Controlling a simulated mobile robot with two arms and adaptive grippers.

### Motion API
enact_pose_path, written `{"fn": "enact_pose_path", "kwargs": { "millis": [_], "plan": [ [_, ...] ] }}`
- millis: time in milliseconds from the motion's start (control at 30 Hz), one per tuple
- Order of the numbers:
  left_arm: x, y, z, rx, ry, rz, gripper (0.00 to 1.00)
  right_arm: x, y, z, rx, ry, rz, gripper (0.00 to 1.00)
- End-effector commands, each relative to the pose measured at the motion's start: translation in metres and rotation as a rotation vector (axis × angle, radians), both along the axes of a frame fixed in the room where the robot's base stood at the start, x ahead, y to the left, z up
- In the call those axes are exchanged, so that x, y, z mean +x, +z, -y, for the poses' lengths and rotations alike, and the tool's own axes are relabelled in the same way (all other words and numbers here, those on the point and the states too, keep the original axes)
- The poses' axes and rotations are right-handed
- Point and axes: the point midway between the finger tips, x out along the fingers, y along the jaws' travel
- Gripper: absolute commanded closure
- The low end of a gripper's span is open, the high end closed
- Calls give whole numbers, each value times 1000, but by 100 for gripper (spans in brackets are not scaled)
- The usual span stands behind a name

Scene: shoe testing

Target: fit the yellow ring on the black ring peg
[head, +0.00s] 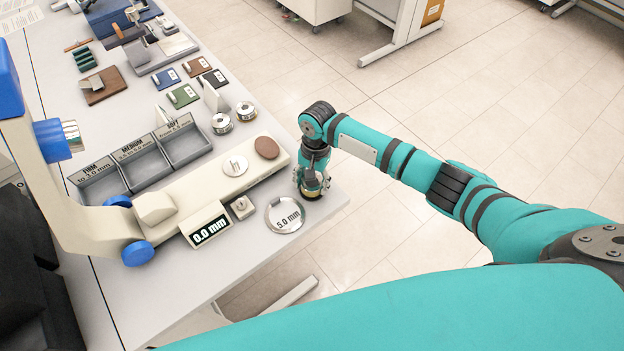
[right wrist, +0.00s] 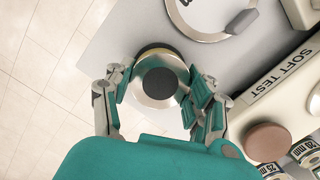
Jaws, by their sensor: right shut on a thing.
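My right gripper (head: 312,188) is at the right corner of the table, with its fingers pointing down. In the right wrist view my right gripper (right wrist: 158,88) is closed around a round metal piece (right wrist: 144,97) with a dark round centre. A thin yellowish and dark edge shows beyond the piece in that view. In the head view a yellowish band (head: 312,191) shows low between the fingers, close to the tabletop; I cannot tell whether it is the yellow ring. I cannot make out a black ring peg for certain. My left gripper is not in view.
A round plate marked 5.0 mm (head: 285,215) lies just left of my right gripper. The cream tester (head: 205,188) with a brown disc (head: 267,147) stands behind it. Labelled grey trays (head: 143,162) and metal cylinders (head: 246,111) lie further back. The table edge is close at the right.

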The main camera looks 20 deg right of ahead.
Motion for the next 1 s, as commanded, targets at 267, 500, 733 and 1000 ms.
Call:
{"fn": "enact_pose_path", "kwargs": {
  "millis": [267,500,733,1000],
  "plan": [
    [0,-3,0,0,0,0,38,0,-8,0,0,0,0,79],
    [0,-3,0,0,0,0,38,0,-10,0,1,0,1,35],
    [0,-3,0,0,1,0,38,0,-10,0,1,0,1,18],
    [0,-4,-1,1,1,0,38,1,-4,1,1,0,2,18]
  ]
}}
